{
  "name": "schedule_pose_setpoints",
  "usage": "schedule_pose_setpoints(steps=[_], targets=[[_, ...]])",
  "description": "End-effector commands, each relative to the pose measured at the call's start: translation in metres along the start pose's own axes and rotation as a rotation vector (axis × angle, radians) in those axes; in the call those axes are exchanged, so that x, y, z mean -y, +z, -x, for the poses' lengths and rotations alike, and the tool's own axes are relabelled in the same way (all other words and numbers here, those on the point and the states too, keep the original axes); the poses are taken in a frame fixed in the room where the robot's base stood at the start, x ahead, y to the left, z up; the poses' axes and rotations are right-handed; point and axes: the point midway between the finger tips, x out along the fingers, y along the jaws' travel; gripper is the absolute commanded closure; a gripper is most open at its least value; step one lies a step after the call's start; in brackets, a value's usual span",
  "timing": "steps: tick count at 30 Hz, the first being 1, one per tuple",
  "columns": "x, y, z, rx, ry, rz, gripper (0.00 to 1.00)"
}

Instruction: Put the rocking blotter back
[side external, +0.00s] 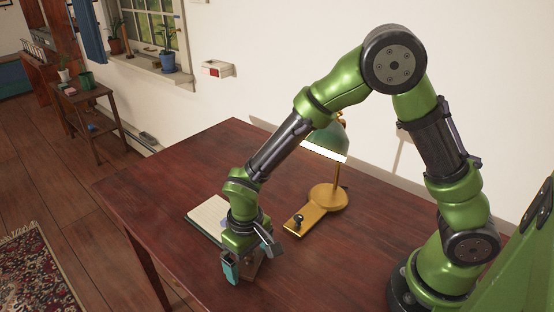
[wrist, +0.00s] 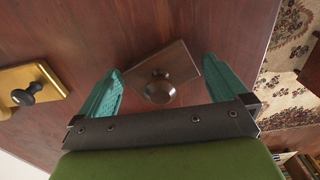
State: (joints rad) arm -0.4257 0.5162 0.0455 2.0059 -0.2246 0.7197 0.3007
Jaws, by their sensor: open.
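What looks like the rocking blotter, a brown block with a round dark knob on top, lies on the dark red table in the wrist view (wrist: 181,61). My gripper (wrist: 163,66) is open above it, with one teal finger on each side of the knob. I cannot tell whether either finger touches it. In the side view my gripper (side external: 250,260) points down near the table's front and hides most of the block. A brass plate (side external: 302,224) with a black knob lies to the right of the gripper, by the lamp.
A desk lamp (side external: 328,198) with a green shade and brass base stands behind the brass plate. An open pad or notebook (side external: 205,216) lies just left of my gripper. The table's left part (side external: 150,190) is clear. A patterned rug (side external: 38,270) lies on the floor.

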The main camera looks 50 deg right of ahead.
Motion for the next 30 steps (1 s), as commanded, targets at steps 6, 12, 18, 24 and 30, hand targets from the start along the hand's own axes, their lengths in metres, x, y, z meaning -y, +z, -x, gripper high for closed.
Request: schedule_pose_setpoints(steps=[6,12,18,24,30], targets=[[0.001,-0.001,0.036,-0.007,-0.003,0.000,0.00],[0.001,-0.001,0.080,-0.007,-0.003,0.001,0.00],[0.000,-0.001,0.110,-0.004,-0.001,0.001,0.00],[-0.008,0.001,0.131,-0.024,-0.017,-0.017,0.00],[-0.054,0.021,0.182,-0.166,-0.111,-0.118,0.00]])
